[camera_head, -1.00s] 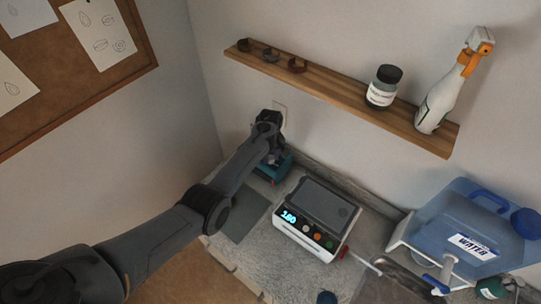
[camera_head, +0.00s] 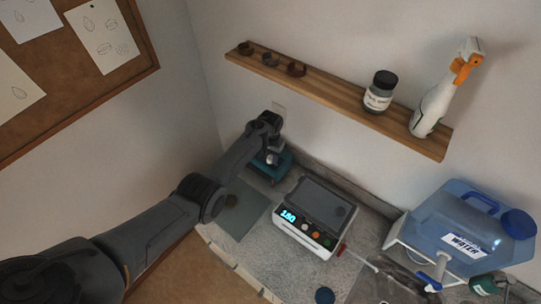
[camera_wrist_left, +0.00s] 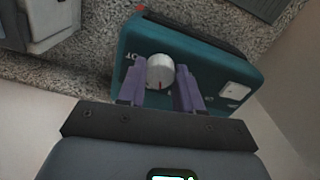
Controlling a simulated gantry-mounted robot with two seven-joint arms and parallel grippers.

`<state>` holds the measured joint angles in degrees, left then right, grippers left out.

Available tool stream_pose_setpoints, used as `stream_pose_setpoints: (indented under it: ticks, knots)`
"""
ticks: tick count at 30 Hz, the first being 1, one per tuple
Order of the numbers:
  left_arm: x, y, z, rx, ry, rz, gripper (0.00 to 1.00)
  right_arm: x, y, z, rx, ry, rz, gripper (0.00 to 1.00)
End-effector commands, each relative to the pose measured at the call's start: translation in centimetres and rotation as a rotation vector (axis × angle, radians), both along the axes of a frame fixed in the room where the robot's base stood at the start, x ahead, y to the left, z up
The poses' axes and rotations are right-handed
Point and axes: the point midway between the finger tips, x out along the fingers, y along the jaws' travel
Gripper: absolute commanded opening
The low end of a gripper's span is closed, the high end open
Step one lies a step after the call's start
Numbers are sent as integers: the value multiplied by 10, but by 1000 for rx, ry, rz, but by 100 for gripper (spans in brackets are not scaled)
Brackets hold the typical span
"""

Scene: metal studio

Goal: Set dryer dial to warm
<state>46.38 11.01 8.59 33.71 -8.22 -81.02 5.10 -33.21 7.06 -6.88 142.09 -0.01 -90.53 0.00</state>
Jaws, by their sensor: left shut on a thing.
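The dryer is a small teal box (camera_head: 283,167) in the back corner of the counter, partly hidden behind my left arm. In the left wrist view the teal dryer (camera_wrist_left: 215,60) fills the upper middle. Its dial is a round white knob (camera_wrist_left: 160,70) with a dark red mark on the side toward my gripper. My left gripper (camera_wrist_left: 160,88) has its purple fingers on either side of the dial, shut on it. It also shows at the dryer in the head view (camera_head: 271,156). Small lettering beside the dial is too blurred to read. My right gripper is not in view.
A white device with a lit display (camera_head: 307,218) stands right of the dryer. A dark mat (camera_head: 240,222) lies in front. A wooden shelf (camera_head: 330,97) with a jar and spray bottle hangs above. A blue water jug (camera_head: 455,228) stands at the right.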

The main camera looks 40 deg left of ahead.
Motion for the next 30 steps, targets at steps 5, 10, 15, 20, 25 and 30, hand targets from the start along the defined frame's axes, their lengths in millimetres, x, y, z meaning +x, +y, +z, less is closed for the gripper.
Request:
stream_pose_setpoints:
  ticks: [5, 10, 15, 20, 25, 30]
  knots:
    - [0, 1, 0, 1, -1, -144, 4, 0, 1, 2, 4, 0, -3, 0]
    - [0, 0, 0, 1, -2, -253, 4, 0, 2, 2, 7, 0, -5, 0]
    - [0, 1, 0, 0, -1, -326, 4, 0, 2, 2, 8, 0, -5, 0]
    - [0, 1, -1, 1, -1, -361, 4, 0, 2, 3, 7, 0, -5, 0]
    - [0, 0, -1, 1, -2, -376, 4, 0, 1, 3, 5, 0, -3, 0]
    - [0, 0, -1, 1, -2, -376, 4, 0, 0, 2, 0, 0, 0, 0]
